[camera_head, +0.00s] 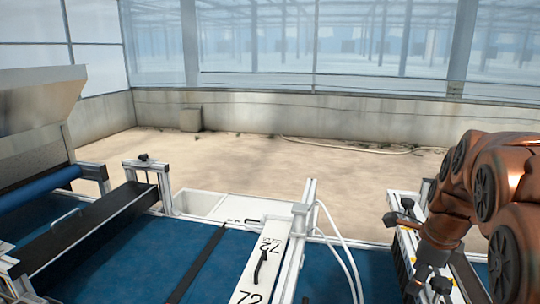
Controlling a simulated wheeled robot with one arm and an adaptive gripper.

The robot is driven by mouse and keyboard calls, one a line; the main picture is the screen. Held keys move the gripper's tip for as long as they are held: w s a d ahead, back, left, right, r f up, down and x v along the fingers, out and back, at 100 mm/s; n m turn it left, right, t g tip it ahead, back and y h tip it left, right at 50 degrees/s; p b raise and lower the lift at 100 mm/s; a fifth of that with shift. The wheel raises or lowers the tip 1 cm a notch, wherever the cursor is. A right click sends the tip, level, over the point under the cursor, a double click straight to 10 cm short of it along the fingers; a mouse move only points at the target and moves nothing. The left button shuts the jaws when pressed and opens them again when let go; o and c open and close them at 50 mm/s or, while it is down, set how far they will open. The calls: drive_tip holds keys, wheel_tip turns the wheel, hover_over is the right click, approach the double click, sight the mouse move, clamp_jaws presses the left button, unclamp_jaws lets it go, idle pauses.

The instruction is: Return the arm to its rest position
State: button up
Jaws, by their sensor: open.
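My copper-coloured arm (470,190) is bent at the right side of the view, over the right end of the seeder. Its rounded joints with dark caps fill the right edge. The lower link points down toward the bottom edge of the picture. My gripper itself does not show, so I cannot see its fingers or anything between them. The arm's lower link covers part of the right-hand rail (406,238); whether they touch cannot be told.
The blue conveyor belt (150,255) runs across the front. A white plate marked 72 (274,240) crosses it, with a black handle (260,266). A grey hopper (35,115) stands left. A white bin (235,207) sits behind the belt. Sandy floor beyond is open.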

drive_tip(key=s+a+f+n+g, duration=0.1)
drive_tip(key=s+a+n, duration=0.3)
drive_tip(key=s+n, duration=0.4)
drive_tip(key=s+a+f+n+g, duration=0.1)
drive_tip(key=s+a+f+n, duration=0.3)
drive_tip(key=s+n, duration=0.5)
drive_tip(key=s+a+f+n+g, duration=0.2)
drive_tip(key=s+a+n, duration=0.3)
drive_tip(key=s+n, duration=0.3)
drive_tip(key=shift+s+a+f, duration=0.15)
drive_tip(key=shift+s+f, duration=0.15)
drive_tip(key=shift+f, duration=0.05)
